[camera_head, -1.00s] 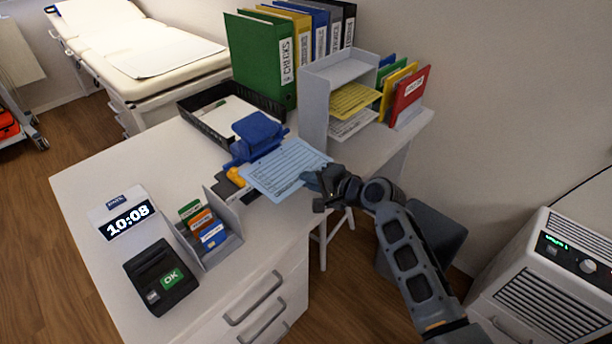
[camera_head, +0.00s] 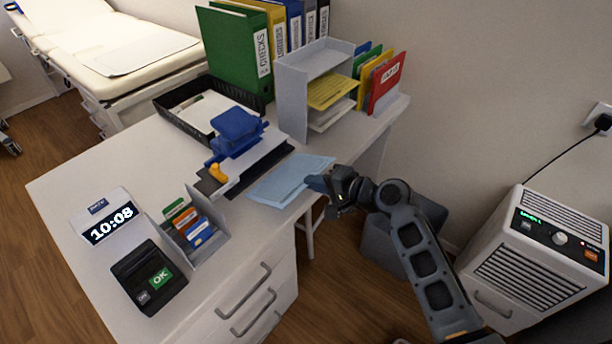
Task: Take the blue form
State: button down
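The fingertips are small and partly merge with the sheet, so the exact grip is hard to see. I cannot tell whether the far part of the form touches the desk.
A grey paper sorter (camera_head: 293,95) stands behind. A card holder (camera_head: 208,242) and terminal (camera_head: 150,277) are at front left. A white machine (camera_head: 540,262) stands right.

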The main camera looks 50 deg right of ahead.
jog(key=v, duration=0.2)
jog(key=f+v, duration=0.1)
jog(key=v, duration=0.2)
jog(key=shift+s+p, duration=0.3)
jog(key=shift+p, duration=0.1)
